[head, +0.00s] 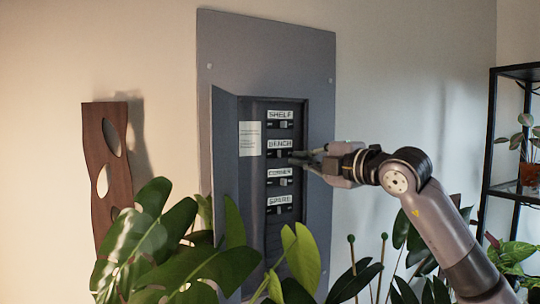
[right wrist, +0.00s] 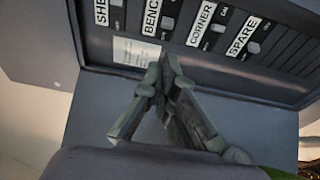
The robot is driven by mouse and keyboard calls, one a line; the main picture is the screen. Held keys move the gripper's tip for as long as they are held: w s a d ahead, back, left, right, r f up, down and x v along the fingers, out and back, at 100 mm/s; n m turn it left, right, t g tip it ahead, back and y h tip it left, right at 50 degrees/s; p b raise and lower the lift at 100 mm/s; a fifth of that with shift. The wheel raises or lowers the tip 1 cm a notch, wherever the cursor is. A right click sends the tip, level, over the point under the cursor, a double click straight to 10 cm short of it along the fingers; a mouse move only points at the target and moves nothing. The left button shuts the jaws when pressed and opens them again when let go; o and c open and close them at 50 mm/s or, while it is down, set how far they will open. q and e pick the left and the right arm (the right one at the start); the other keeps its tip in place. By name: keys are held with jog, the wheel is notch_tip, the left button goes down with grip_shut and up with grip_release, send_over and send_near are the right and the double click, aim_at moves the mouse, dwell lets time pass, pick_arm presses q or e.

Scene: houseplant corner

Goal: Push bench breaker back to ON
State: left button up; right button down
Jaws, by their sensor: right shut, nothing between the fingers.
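The bench breaker (head: 283,153) is the second row down in the open grey panel (head: 265,45), under its BENCH label (head: 280,144). Its small grey toggle shows in the right wrist view (right wrist: 168,24); I cannot read for certain which side it is set to. My right gripper (head: 296,157) comes from the right, its fingertips just at the right end of the bench row. In the right wrist view the fingers (right wrist: 168,64) are together and empty, below the BENCH label. I cannot tell whether they touch the breaker. My left gripper is not in view.
SHELF (head: 280,115), CORNER (head: 279,172) and SPARE (head: 279,201) rows sit close above and below. The panel door (head: 225,135) stands open at left, near a paper note (head: 250,139). Large leaves (head: 220,265) cover the panel's lower part. A black shelf (head: 491,130) stands at right.

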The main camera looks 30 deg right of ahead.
aim_at(264, 152)
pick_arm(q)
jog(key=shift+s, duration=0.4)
